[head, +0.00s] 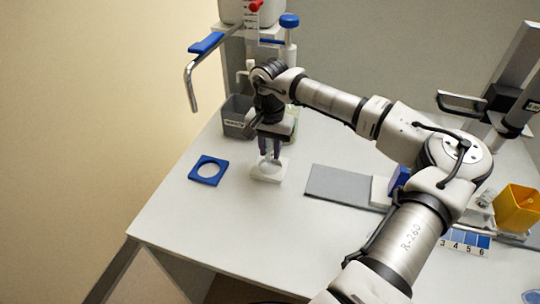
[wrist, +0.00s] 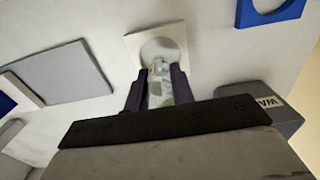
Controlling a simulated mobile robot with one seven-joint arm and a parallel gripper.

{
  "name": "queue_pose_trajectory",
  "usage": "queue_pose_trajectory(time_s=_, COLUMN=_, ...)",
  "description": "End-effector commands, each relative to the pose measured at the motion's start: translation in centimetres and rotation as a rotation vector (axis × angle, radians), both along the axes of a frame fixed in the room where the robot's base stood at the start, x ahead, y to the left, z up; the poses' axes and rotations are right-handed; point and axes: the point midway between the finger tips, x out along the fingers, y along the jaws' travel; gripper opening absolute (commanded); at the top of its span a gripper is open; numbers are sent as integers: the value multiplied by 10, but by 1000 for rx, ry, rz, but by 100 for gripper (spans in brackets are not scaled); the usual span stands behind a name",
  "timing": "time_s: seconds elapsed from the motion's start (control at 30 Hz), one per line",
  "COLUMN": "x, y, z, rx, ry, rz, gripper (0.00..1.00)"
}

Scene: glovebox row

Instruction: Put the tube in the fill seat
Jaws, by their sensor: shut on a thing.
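My gripper (head: 269,153) points down and is shut on a clear, whitish tube (wrist: 160,84). In the wrist view the tube sits between the two dark fingers (wrist: 158,90). A white square seat with a round opening (head: 260,178) lies on the table right below my gripper. It also shows in the wrist view (wrist: 134,45), where the tube's end overlaps the near side of the opening. I cannot tell whether the tube's end is above the opening or inside it. In the head view most of the tube is hidden by the fingers.
A blue square ring (head: 194,176) lies left of the seat. A grey labelled bin (head: 237,118) stands behind it, near a dispenser with a blue-tipped metal lever (head: 190,80). A grey mat (head: 335,185) lies to the right. A yellow box (head: 518,207) is far right. The front table is clear.

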Motion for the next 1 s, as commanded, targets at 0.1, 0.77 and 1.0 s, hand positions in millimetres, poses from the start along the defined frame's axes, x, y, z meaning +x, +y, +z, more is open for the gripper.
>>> queue_pose_trajectory(time_s=0.1, x=-1, y=0, z=-19, rx=2, ry=3, rz=0, gripper=3)
queue_pose_trajectory(time_s=0.77, x=0, y=0, z=-36, rx=0, ry=0, rz=0, gripper=45)
queue_pose_trajectory(time_s=1.0, x=0, y=0, z=-36, rx=0, ry=0, rz=0, gripper=46)
